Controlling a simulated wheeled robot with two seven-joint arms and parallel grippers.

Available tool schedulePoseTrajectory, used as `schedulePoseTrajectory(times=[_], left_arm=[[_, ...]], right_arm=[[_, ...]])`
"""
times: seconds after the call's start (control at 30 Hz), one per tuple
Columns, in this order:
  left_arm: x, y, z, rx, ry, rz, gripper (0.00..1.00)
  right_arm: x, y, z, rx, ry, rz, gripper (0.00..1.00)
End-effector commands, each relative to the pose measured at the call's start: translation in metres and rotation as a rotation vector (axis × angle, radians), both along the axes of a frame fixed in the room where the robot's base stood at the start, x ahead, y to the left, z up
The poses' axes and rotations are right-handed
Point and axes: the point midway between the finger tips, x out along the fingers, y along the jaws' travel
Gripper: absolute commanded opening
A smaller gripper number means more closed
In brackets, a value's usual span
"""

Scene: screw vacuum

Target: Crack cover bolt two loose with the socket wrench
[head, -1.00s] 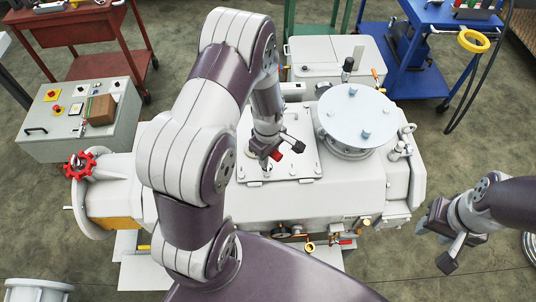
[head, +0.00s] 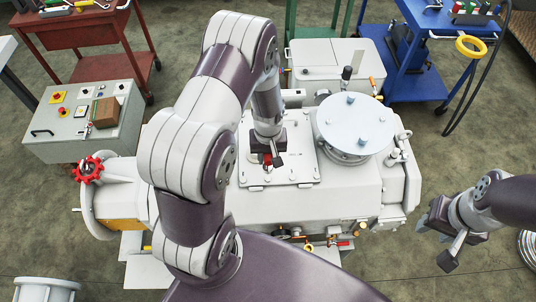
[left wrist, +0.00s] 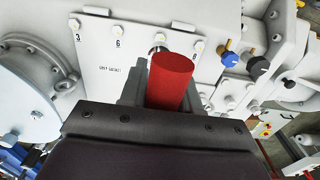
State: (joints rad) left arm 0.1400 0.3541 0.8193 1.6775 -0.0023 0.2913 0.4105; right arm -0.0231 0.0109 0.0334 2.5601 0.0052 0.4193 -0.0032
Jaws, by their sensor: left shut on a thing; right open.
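My left gripper (head: 272,158) is shut on the red-handled socket wrench (head: 266,160), low over the pale cover plate (head: 300,172). In the left wrist view, the wrench's red handle (left wrist: 171,80) stands between the jaws and hides part of the plate (left wrist: 105,65). A bolt (left wrist: 159,38) shows just past the handle top; I cannot tell whether the socket sits on any bolt. I cannot make out which bolt is two. My right gripper (head: 436,238) is open and empty, off the machine's right side.
A round flanged lid (head: 355,122) with raised studs stands right of the plate. A red handwheel (head: 88,169) is at the machine's left end. A grey control box (head: 85,120), a red cart (head: 85,45) and a blue cart (head: 425,70) stand around it.

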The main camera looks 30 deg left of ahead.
Motion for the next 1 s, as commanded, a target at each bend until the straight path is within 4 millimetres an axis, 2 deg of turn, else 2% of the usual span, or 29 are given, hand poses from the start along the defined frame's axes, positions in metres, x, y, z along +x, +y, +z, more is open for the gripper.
schedulePoseTrajectory(times=[0.27,0.47,0.8,1.0], left_arm=[[0.000,0.000,0.000,0.001,-0.001,0.000,0.00],[0.000,0.000,-0.014,0.000,0.000,0.001,0.00],[0.000,0.000,-0.049,0.000,0.000,0.002,0.00],[0.000,0.000,-0.057,0.000,0.000,0.002,0.00]], right_arm=[[0.000,0.000,0.002,0.000,0.000,0.000,0.43],[0.000,0.000,-0.010,0.000,0.000,0.000,0.43],[0.000,0.000,-0.036,0.000,0.000,0.000,0.43],[0.000,0.000,-0.040,0.000,0.000,0.000,0.43]])
